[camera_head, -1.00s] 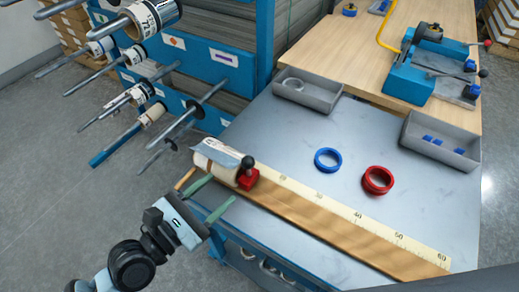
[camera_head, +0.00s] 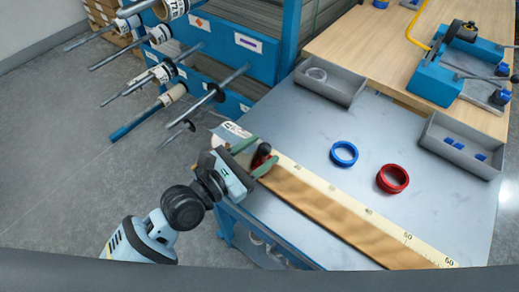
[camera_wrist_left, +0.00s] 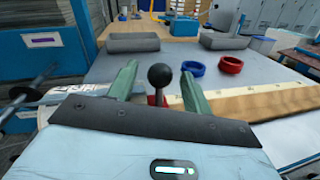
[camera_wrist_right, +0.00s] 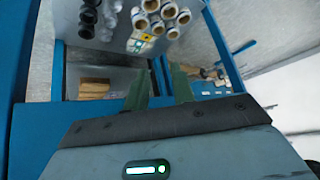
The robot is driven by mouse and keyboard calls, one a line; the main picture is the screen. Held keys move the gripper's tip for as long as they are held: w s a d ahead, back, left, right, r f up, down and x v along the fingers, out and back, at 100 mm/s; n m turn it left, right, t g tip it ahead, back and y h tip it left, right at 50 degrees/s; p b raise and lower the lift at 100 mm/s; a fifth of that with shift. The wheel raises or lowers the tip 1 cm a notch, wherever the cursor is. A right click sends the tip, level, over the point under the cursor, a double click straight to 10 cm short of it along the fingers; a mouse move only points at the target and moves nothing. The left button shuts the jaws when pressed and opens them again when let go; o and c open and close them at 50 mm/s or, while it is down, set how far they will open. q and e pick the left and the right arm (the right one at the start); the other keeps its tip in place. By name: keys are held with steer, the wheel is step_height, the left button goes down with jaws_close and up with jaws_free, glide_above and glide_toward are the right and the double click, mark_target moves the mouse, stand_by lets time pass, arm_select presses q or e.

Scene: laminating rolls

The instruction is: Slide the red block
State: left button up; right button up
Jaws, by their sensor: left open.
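The red block (camera_head: 257,161) with its black ball knob (camera_head: 264,148) sits at the left end of the ruler-marked wooden strip (camera_head: 330,217). My left gripper (camera_head: 267,148) is open, with one green finger on each side of the knob. In the left wrist view the black knob (camera_wrist_left: 159,76) stands upright between the spread fingers, with red of the block (camera_wrist_left: 157,100) below it; contact is not clear. The white roll (camera_head: 230,132) beside the block is partly hidden by my gripper. My right gripper (camera_wrist_right: 160,78) shows only in its wrist view, open and empty.
A blue ring (camera_head: 344,154) and a red ring (camera_head: 392,179) lie on the grey table behind the strip. Grey trays (camera_head: 330,86) (camera_head: 460,150) stand at the table's far and right sides. Rods with rolls (camera_head: 160,74) stick out at the left.

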arm_select(q)
steer(key=shift+w+d, duration=0.2)
jaws_close()
stand_by(0.3)
steer(key=shift+s, duration=0.1)
